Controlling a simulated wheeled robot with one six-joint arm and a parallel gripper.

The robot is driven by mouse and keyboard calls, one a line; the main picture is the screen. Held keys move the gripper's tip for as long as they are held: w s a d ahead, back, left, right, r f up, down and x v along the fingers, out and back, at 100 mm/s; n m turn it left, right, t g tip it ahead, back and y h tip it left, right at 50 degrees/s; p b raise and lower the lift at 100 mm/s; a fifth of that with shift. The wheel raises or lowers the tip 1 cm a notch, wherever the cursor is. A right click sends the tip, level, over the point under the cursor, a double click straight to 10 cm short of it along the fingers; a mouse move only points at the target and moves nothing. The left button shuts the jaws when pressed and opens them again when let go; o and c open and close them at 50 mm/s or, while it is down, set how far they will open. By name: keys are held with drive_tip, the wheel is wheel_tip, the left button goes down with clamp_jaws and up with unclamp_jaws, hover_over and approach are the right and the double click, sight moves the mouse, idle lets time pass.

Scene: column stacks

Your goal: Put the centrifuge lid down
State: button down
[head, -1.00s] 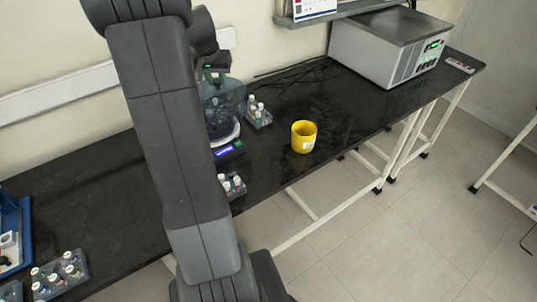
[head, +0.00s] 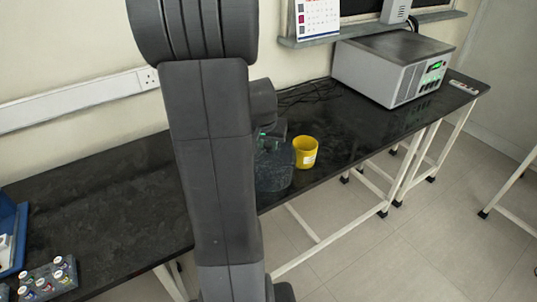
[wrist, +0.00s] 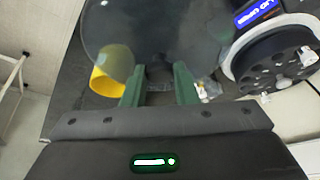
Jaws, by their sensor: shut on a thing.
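My gripper (wrist: 159,78) is shut on the centrifuge lid (wrist: 150,32), a round, smoky see-through disc, between its green fingers. In the head view the lid (head: 273,172) hangs tilted, in front of the bench's front part and just left of the yellow cup (head: 306,152). My gripper (head: 268,136) is small and partly hidden by my arm there. The centrifuge (wrist: 280,58) shows at the upper right of the wrist view, with its black rotor uncovered and a lit blue display. The head view hides it behind my arm. The lid is clear of the rotor.
The yellow cup (wrist: 108,78) is partly behind the lid in the wrist view. Small capped tubes (wrist: 205,90) are beside the right finger. A grey box-shaped instrument (head: 392,72) stands at the bench's far end. Bare black bench (head: 350,130) lies between it and the cup.

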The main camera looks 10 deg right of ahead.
sight(267, 149)
drive_tip(key=shift+f, duration=1.85)
drive_tip(key=shift+f+b, duration=0.15)
drive_tip(key=shift+b, duration=0.25)
drive_tip(key=c, duration=1.1)
unclamp_jaws()
drive_tip(key=shift+c, duration=0.2)
drive_tip(key=shift+a+r+p, duration=0.1)
drive_tip(key=shift+r+p, duration=0.25)
drive_tip(key=shift+r, duration=0.3)
drive_tip(key=v, duration=1.1)
drive_tip(key=shift+s+r, duration=0.1)
